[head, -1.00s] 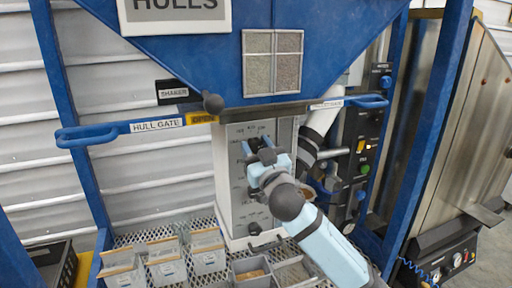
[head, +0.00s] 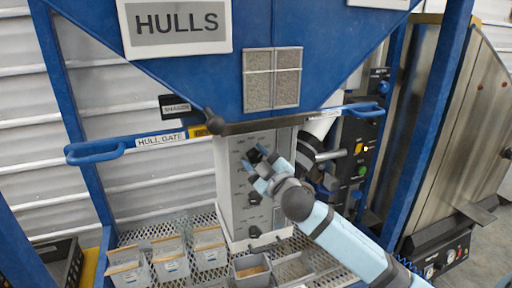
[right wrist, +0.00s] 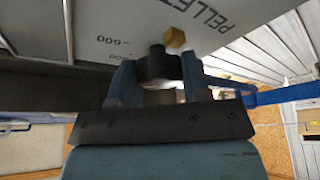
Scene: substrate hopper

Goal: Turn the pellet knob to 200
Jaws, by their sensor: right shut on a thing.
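The grey control panel (head: 235,200) with several dark knobs stands below the blue hopper. My right gripper (head: 258,160) is at an upper knob on the panel face and partly hides it in the head view. In the right wrist view, my right gripper (right wrist: 158,75) is shut on the dark pellet knob (right wrist: 157,63), with one finger on each side. A small tan block (right wrist: 174,38) shows beside the knob. Printed "PELLET" lettering and a "600" mark are on the panel near it. The 200 mark cannot be read. My left gripper is not in view.
Blue gate handles (head: 92,153) reach out on both sides under the hopper. Several clear bins (head: 170,262) and a grey tray (head: 251,270) stand on the mesh shelf below. A switch panel (head: 362,150) and blue post (head: 425,130) are at right.

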